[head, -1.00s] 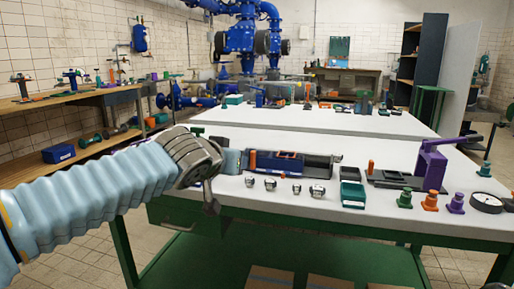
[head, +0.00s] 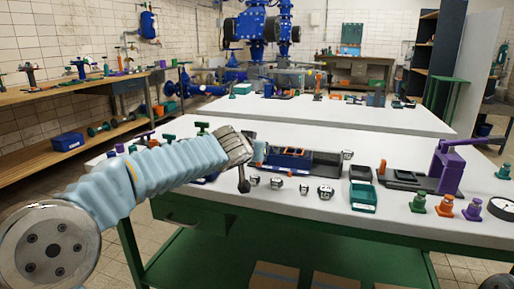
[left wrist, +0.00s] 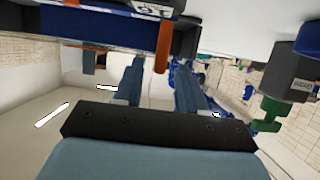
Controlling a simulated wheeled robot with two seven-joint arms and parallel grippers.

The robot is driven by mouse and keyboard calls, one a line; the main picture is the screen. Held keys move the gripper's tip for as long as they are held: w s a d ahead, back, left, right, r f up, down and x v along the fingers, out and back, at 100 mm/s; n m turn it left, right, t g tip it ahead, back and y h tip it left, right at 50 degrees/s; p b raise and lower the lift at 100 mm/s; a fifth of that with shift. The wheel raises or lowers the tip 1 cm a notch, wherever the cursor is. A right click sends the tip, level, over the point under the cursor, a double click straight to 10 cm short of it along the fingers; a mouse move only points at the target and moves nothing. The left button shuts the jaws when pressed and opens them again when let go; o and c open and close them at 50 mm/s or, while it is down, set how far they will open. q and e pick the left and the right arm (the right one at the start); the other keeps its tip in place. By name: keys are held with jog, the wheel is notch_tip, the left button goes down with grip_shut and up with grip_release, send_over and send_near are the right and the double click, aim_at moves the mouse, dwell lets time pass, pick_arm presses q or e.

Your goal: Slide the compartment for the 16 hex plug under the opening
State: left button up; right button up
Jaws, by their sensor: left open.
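The blue sliding compartment holder (head: 291,158) sits in a dark rail (head: 327,165) on the white table. My left gripper (head: 258,153) is at its left end, with the fingers partly hidden in the head view. In the left wrist view the gripper (left wrist: 158,75) is open, and an upright orange handle (left wrist: 163,48) shows between its two fingers. The blue slider (left wrist: 112,18) is above it there, with a white label (left wrist: 153,8) upside down and partly cut off. Several metal hex plugs (head: 304,188) stand in front of the rail. My right gripper is not in view.
A teal bin (head: 363,196) and a dark open box (head: 360,173) stand right of the rail. Farther right are a purple lever press (head: 448,165), coloured knobs (head: 444,205) and a gauge (head: 502,208). Green-topped fittings (head: 202,127) stand behind my left arm.

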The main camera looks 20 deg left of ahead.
pick_arm(q)
jog(key=shift+w+f, duration=0.15)
jog(key=shift+w, duration=0.25)
jog(key=shift+c, duration=0.4)
grip_shut()
jog(key=shift+d, duration=0.1)
